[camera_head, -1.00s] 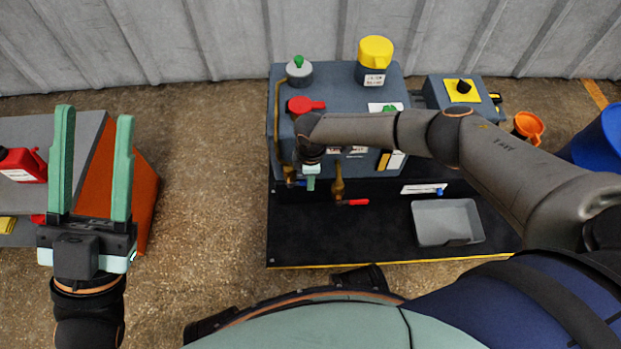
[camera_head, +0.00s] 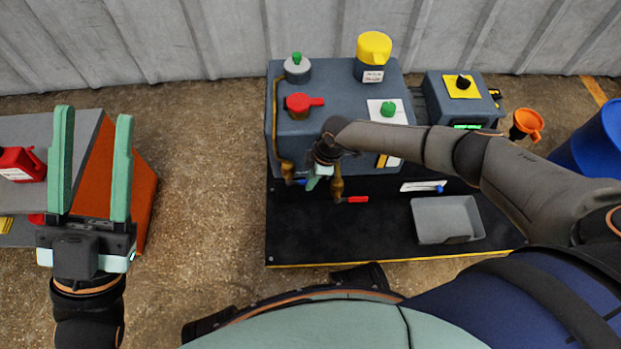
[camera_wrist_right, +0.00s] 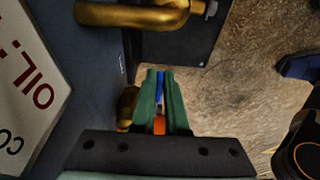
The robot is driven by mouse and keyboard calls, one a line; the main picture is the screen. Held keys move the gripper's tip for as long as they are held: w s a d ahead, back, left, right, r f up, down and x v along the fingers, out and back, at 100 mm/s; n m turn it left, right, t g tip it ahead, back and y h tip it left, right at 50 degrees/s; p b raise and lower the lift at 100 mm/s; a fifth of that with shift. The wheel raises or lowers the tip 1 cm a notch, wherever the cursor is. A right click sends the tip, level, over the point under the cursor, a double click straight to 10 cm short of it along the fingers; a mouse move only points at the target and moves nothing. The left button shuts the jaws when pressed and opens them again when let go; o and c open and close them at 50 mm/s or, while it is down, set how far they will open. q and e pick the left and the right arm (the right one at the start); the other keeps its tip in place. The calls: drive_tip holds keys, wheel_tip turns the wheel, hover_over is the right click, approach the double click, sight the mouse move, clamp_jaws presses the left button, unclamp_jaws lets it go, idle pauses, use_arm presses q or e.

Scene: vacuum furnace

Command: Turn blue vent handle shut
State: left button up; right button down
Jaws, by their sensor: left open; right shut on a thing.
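The blue vent handle (camera_head: 301,182) shows as a small blue bit at the furnace's lower front left, beside a brass pipe fitting (camera_head: 285,171). My right gripper (camera_head: 312,183) is there, its green fingers angled down to the left. In the right wrist view the two fingers (camera_wrist_right: 160,75) are closed around a narrow blue strip of the handle (camera_wrist_right: 159,87). The fingers hide most of the handle, so its exact angle is hard to tell. My left gripper (camera_head: 92,165) is open and empty, upright at the far left, well away from the furnace.
A red-handled valve (camera_head: 354,199) sits just right of the right gripper. A grey tray (camera_head: 428,212) rests on the black base. Floor between the left bench and furnace is clear.

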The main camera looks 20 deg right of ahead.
drive_tip(key=c, duration=0.9)
unclamp_jaws()
drive_tip(key=shift+c, duration=0.2)
use_arm(q)
wheel_tip(320, 180, up, 8)
drive_tip(key=p, duration=0.6)
drive_tip(key=shift+s+a+f+t+p, duration=0.2)
drive_tip(key=shift+a+t+p, duration=0.1)
drive_tip(key=shift+a+p, duration=0.1)
use_arm(e)
drive_tip(key=w+v, duration=0.1)
drive_tip(key=v, duration=1.1)
drive_tip(key=shift+s+r, duration=0.25)
drive_tip(key=shift+s, duration=0.3)
drive_tip(key=shift+d, duration=0.1)
